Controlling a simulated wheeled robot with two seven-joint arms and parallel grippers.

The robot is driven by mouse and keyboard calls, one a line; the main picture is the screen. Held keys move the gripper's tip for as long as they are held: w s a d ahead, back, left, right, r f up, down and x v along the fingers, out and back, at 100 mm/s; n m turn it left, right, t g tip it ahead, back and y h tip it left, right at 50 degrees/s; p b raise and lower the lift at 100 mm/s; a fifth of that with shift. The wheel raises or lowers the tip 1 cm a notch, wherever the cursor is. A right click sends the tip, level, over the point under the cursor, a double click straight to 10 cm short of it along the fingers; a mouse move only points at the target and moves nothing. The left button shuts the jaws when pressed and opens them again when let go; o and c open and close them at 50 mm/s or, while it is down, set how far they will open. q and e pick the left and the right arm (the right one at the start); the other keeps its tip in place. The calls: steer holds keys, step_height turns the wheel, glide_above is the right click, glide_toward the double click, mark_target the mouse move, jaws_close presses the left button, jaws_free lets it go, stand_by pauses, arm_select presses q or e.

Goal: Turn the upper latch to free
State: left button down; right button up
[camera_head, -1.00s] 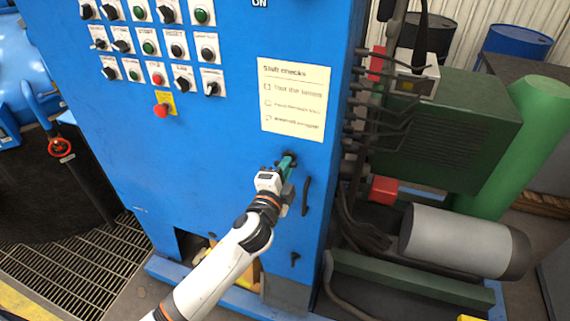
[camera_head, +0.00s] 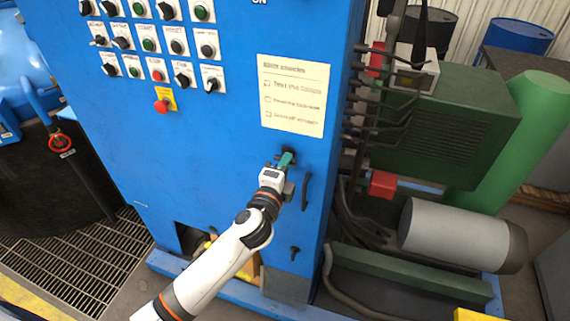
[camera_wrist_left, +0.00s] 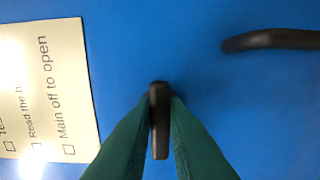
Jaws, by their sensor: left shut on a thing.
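The upper latch is a small black bar on the blue cabinet door, below the paper notice. In the left wrist view the latch (camera_wrist_left: 160,120) lies between two green fingers, its long side parallel to the notice's text lines and crosswise to the door handle. In the head view the latch (camera_head: 288,151) is partly covered by my gripper. My left gripper (camera_head: 286,160) is shut on it; the fingers also show in the left wrist view (camera_wrist_left: 160,125). The lower latch (camera_head: 295,253) sits untouched further down the door. My right gripper is out of view.
The black door handle (camera_head: 306,190) stands just right of my left gripper. The notice (camera_head: 293,95) hangs above. Switches and a red emergency button (camera_head: 162,106) are at the upper left. Cables and a green machine (camera_head: 440,130) are right of the cabinet.

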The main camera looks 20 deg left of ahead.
arm_select(q)
steer(key=c, duration=1.4)
jaws_free()
steer(key=shift+c, duration=0.2)
steer(key=s+b, duration=0.3)
steer(key=s, duration=0.9)
steer(key=shift+a, duration=0.2)
